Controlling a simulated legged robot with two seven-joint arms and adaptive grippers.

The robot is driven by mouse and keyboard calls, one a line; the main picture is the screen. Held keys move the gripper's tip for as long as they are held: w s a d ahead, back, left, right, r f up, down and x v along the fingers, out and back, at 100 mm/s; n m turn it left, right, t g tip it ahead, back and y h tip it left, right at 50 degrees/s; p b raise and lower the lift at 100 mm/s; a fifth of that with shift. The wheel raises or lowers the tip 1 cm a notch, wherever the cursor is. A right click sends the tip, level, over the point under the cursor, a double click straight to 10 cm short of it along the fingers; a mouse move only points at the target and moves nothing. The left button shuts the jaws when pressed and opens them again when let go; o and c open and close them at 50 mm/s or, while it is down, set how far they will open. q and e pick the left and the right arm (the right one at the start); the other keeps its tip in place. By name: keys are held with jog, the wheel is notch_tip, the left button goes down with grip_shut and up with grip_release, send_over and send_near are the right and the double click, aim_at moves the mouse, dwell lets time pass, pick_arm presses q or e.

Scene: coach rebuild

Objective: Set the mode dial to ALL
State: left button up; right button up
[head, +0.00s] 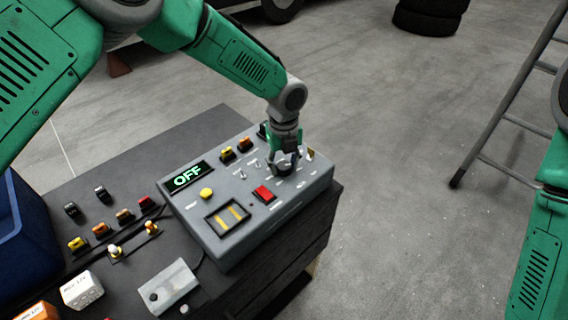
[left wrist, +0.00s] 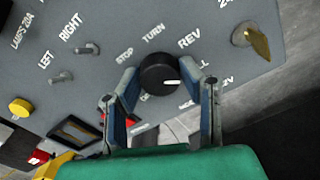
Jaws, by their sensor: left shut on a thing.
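The mode dial (left wrist: 159,73) is a round black knob with a white pointer mark. It sits on the grey control box (head: 219,237). My left gripper (head: 285,160) reaches down onto the dial. In the left wrist view its fingers (left wrist: 165,88) are shut on either side of the knob. The pointer is toward picture right, slightly downward, near the right finger. STOP, TURN and REV labels show around the dial; a label ending in "LL" is partly hidden by that finger. The display (head: 187,176) reads OFF. My right gripper is out of view.
The box top also carries a yellow button (head: 206,194), a red switch (head: 263,194) and small toggles. A gold key-like piece (left wrist: 257,41) stands beside the dial. A blue bin (head: 22,235) is at left. A ladder (head: 507,105) stands on open floor at right.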

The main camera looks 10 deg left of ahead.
aim_at(285, 164)
pick_arm(q)
jog(key=shift+w+r, duration=0.2)
dwell(0.3)
jog(key=o, duration=1.1)
jog(key=shift+o, duration=0.2)
jog(key=shift+f, duration=0.15)
jog(key=shift+s, duration=0.1)
notch_tip(285, 164, up, 12)
jog(key=shift+f, duration=0.15)
